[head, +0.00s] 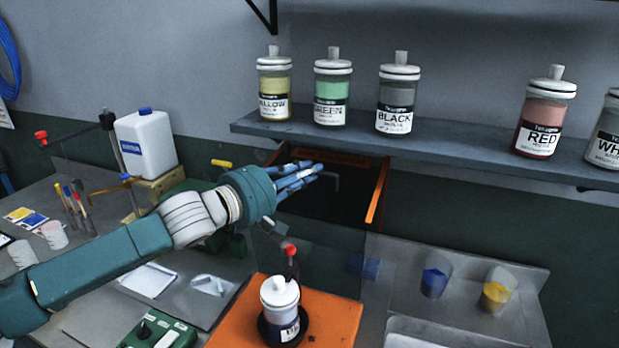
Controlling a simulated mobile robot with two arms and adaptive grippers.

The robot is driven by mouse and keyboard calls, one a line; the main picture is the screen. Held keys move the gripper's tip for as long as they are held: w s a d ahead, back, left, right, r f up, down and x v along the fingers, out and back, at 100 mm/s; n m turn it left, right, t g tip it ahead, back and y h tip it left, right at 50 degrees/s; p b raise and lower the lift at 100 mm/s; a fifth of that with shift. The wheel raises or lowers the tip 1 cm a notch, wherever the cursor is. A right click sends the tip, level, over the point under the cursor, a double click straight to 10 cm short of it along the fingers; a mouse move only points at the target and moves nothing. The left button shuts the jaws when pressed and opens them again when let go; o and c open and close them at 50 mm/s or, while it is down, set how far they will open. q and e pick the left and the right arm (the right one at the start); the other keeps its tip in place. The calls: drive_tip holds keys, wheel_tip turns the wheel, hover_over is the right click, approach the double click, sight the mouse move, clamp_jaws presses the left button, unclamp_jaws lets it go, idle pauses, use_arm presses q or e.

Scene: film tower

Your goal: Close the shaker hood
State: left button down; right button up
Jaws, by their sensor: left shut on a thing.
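The shaker (335,318) is an orange unit at the bottom centre. A white-lidded jar (280,294) stands upright on it in a dark round holder. Behind it, the shaker hood (376,192) stands raised, with an orange edge and a dark inside, so the jar is uncovered. My left gripper (303,177) reaches in from the left at the hood's upper left part. Its fingers are shut on the hood; the exact contact is hard to make out. My right gripper is out of view.
A shelf (350,140) with several labelled paint jars runs above the hood. A blue cup (434,283) and a yellow cup (496,290) stand in a metal tray to the right. A white canister (147,146) and a green control box (158,330) are on the left.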

sight(291, 198)
use_arm(q)
drive_tip(key=shift+m+t+h, duration=0.6)
drive_tip(key=shift+t+h, duration=0.3)
drive_tip(key=s+a+b, duration=0.1)
drive_tip(key=s+b, duration=0.1)
drive_tip(key=s+a+f+b, duration=0.1)
drive_tip(key=s+b, duration=0.2)
drive_tip(key=s+a+b, duration=0.1)
drive_tip(key=s+b, duration=0.1)
drive_tip(key=b, duration=0.1)
drive_tip(key=shift+s+f, duration=0.15)
drive_tip(key=shift+f, duration=0.1)
drive_tip(key=s+a+f+b, duration=0.2)
drive_tip(key=s+a, duration=0.1)
drive_tip(key=s, duration=0.5)
drive_tip(key=shift+s+a, duration=0.2)
drive_tip(key=shift+a, duration=0.1)
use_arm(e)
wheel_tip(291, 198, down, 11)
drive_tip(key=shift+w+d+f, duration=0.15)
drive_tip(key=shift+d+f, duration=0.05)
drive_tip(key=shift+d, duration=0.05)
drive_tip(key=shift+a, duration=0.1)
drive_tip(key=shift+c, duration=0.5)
